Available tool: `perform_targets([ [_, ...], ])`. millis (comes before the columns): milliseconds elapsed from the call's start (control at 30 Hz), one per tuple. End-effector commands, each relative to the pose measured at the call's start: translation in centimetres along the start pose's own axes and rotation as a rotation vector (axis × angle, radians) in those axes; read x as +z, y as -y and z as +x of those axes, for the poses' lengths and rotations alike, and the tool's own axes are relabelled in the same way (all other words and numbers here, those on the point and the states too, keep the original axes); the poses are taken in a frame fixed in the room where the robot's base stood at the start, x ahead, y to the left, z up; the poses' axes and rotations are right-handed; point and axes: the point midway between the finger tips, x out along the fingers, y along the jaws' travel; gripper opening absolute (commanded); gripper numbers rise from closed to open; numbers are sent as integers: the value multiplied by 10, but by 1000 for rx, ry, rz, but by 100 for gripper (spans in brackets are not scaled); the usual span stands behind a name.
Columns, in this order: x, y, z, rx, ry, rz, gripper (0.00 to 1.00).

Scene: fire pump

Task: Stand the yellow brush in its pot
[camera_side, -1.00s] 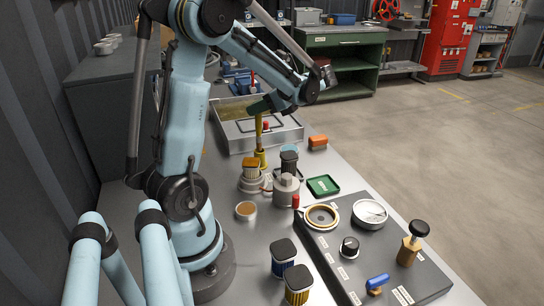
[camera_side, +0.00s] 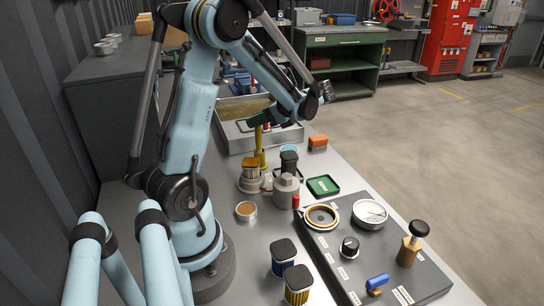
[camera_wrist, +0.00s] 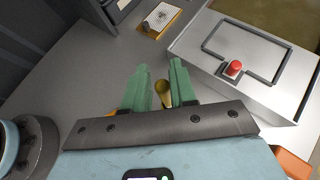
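The yellow brush (camera_side: 260,152) stands upright on the bench, in front of the grey box, with its wider end down. My gripper (camera_side: 260,118) is at its upper end, pointing down. In the wrist view, the green fingers of my gripper (camera_wrist: 162,85) are apart, with the rounded yellow brush end (camera_wrist: 162,90) between them and gaps showing at the sides. A small round cup (camera_side: 245,210) with a brown inside stands nearer the camera; I cannot tell if it is the pot.
The grey box (camera_side: 228,140) with a red knob (camera_wrist: 234,68) is just behind. Two dark-capped canisters (camera_side: 284,258) are in front.

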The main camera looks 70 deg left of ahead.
Motion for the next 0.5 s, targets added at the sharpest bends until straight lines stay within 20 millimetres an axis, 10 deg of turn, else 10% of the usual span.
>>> perform_targets([
  [133,0,0,0,0,0,0,49],
  [500,0,0,-6,-2,0,1,49],
])
